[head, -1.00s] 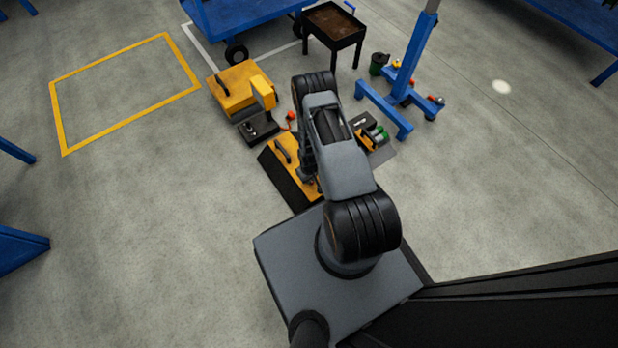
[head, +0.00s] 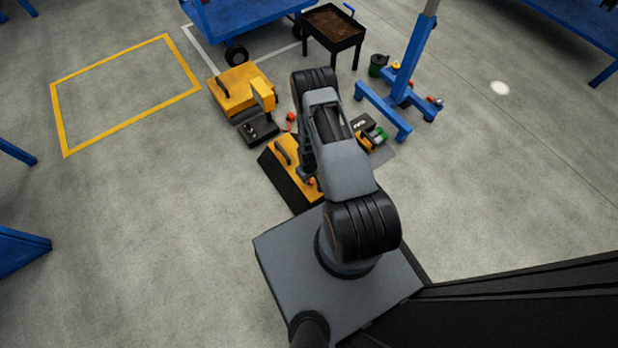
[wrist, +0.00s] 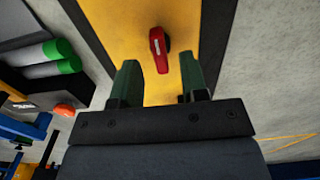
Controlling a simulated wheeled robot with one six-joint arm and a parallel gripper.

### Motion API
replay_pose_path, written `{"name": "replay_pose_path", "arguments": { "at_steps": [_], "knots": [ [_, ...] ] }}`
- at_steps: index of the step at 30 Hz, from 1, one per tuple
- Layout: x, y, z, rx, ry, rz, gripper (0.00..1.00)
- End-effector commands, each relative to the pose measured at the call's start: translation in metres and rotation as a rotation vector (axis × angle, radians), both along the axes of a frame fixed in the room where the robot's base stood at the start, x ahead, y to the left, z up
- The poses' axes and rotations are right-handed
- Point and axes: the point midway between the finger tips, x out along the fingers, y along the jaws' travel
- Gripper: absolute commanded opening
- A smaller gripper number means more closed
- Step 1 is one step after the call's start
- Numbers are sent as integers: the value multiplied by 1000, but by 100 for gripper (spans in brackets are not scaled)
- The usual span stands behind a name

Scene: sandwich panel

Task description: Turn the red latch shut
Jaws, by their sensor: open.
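The red latch (wrist: 159,50) shows in the wrist view on a yellow panel (wrist: 118,22), as a short red lever with a pale mark, its length running nearly up and down in the picture. My gripper (wrist: 160,77) is open and empty, its two dark green fingers apart. The latch lies just beyond the fingertips, between their lines, and no contact shows. In the head view the yellow panel (head: 284,150) has a dark handle, and a small red spot beside my arm seems to be the latch (head: 311,182). My arm hides the gripper there.
A yellow machine (head: 238,88) stands beyond the panel. Green-ended cylinders (head: 379,134) lie to the right of my arm. A blue lifting stand (head: 405,85) and a dark tray table (head: 333,25) are farther back.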

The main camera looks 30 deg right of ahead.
Motion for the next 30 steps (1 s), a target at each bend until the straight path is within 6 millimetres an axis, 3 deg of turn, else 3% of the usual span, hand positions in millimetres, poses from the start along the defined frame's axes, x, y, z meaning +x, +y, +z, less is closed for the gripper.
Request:
{"name": "replay_pose_path", "arguments": {
  "at_steps": [1, 6, 15, 21, 30],
  "knots": [
    [1, 0, 17, 0, -1, 0, 40],
    [1, 0, 53, -1, -2, 0, 40],
    [0, 0, 100, 0, -1, 1, 40],
    [0, 0, 113, 0, 0, 1, 40],
    [0, 0, 115, 0, 0, 0, 40]
  ]
}}
